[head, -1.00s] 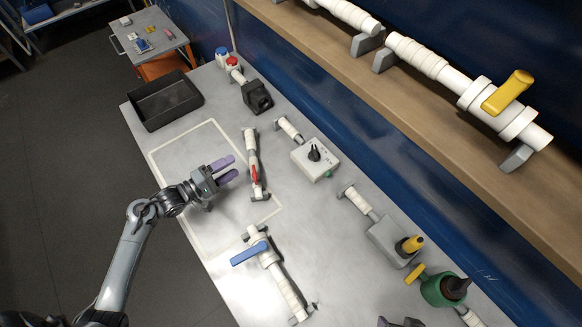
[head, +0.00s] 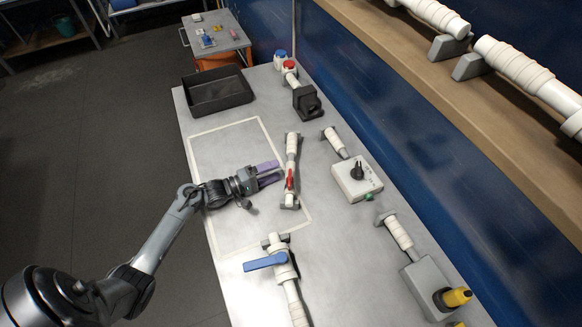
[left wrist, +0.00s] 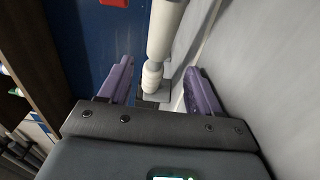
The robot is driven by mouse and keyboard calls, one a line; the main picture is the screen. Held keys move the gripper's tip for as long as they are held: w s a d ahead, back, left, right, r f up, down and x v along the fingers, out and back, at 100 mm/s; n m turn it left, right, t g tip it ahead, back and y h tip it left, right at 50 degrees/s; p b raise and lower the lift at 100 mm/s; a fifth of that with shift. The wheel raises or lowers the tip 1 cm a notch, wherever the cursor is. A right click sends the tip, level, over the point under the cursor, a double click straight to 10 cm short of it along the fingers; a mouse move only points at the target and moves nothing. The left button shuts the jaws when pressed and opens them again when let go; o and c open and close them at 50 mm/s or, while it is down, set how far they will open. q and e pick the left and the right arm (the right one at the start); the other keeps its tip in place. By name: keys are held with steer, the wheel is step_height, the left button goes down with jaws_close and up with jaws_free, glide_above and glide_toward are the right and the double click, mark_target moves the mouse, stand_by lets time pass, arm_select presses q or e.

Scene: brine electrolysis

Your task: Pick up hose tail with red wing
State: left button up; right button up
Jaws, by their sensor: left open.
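The hose tail with red wing (head: 292,148) is a white ribbed piece with a red lever (head: 289,180). It lies on grey supports on the bench. My left gripper (head: 279,173) is open, with purple fingers close to the left side of the hose tail in the head view. In the left wrist view a white tube (left wrist: 166,30), probably this hose tail, runs between the open fingers (left wrist: 158,72); I cannot tell whether they touch it. My right gripper is not in view.
A black tray (head: 218,92) stands at the far left of the bench. A fitting with a blue lever (head: 266,261) lies nearer. A grey box with a black knob (head: 356,180) is to the right. The outlined area (head: 220,155) left of the hose tail is mostly clear.

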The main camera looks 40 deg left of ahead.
mark_target(291, 164)
arm_select(q)
steer(key=shift+b+x, duration=0.6)
steer(key=shift+x, duration=3.05)
steer(key=shift+r, duration=0.15)
steer(key=c, duration=1.2)
